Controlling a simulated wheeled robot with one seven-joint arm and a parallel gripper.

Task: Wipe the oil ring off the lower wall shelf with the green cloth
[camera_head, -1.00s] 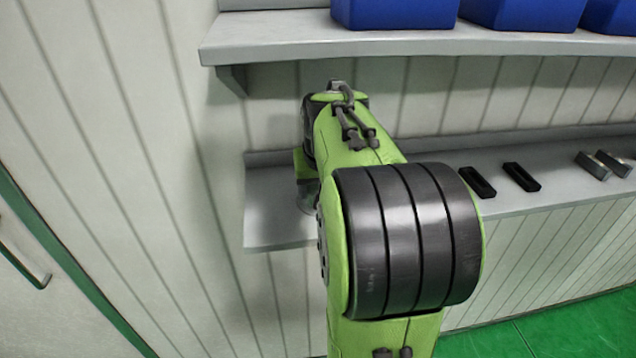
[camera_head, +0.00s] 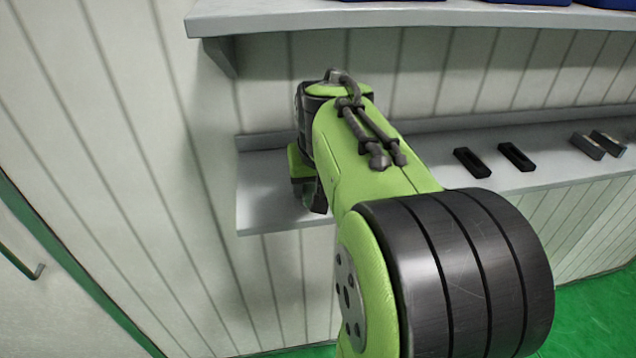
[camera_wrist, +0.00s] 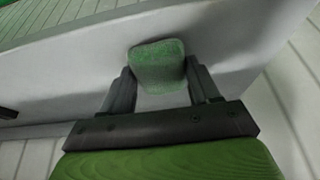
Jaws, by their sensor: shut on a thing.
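The green cloth (camera_wrist: 158,64) shows in the wrist view as a bunched green pad between the two dark fingers of my gripper (camera_wrist: 160,82). My gripper is shut on it. In the head view my gripper (camera_head: 316,196) is low over the left end of the lower wall shelf (camera_head: 262,200), partly hidden by my own arm. The cloth is close to the grey shelf surface; I cannot tell whether it touches. I see no oil ring in either view; the arm, gripper and cloth hide part of the shelf.
Two black slotted blocks (camera_head: 472,162) and two metal pieces (camera_head: 597,145) stand on the lower shelf to the right. The upper shelf (camera_head: 330,20) with blue bins (camera_head: 610,4) overhangs behind. The shelf's left end is bare.

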